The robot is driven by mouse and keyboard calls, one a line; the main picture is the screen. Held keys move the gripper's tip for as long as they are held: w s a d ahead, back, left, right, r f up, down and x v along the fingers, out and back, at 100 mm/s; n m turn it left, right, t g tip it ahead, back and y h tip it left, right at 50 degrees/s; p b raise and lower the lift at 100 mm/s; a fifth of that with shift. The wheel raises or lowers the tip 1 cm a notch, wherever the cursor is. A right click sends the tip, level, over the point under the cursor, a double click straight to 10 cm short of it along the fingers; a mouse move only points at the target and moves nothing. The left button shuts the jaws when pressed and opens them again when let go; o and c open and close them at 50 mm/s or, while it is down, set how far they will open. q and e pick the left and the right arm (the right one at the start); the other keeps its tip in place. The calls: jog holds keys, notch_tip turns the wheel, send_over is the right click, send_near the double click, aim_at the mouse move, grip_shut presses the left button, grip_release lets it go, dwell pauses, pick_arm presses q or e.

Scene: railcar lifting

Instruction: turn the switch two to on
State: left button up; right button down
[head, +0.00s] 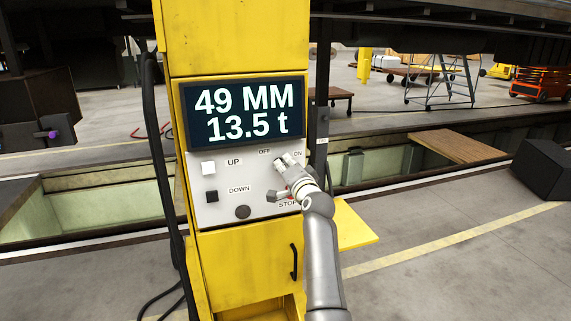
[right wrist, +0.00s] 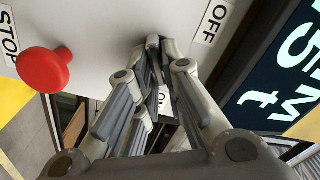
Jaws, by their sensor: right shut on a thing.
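The white control panel (head: 222,209) on the yellow column carries an OFF label (head: 264,151) and an ON label (head: 297,154). My right gripper (head: 283,161) is at the panel, between these labels. In the right wrist view its fingertips (right wrist: 154,44) are shut close together against the panel, on the switch. The fingers hide the switch itself, so I cannot read which way it points. The OFF label (right wrist: 214,20) shows clear of the fingers there, and the ON label (right wrist: 163,100) shows partly behind them. My left gripper is not in view.
A red stop button (right wrist: 45,69) sticks out near my right gripper. A white UP button (head: 208,168), a black DOWN button (head: 211,196) and a dark round knob (head: 242,212) sit further left. The display (head: 244,112) above reads 49 MM and 13.5 t.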

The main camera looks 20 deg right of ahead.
dwell(0.3)
jog(key=c, duration=1.5)
grip_release()
jog(key=shift+c, duration=0.2)
jog(key=s, duration=0.7)
jog(key=shift+s, duration=0.25)
jog(key=shift+a+f, duration=0.1)
jog(key=shift+f, duration=0.05)
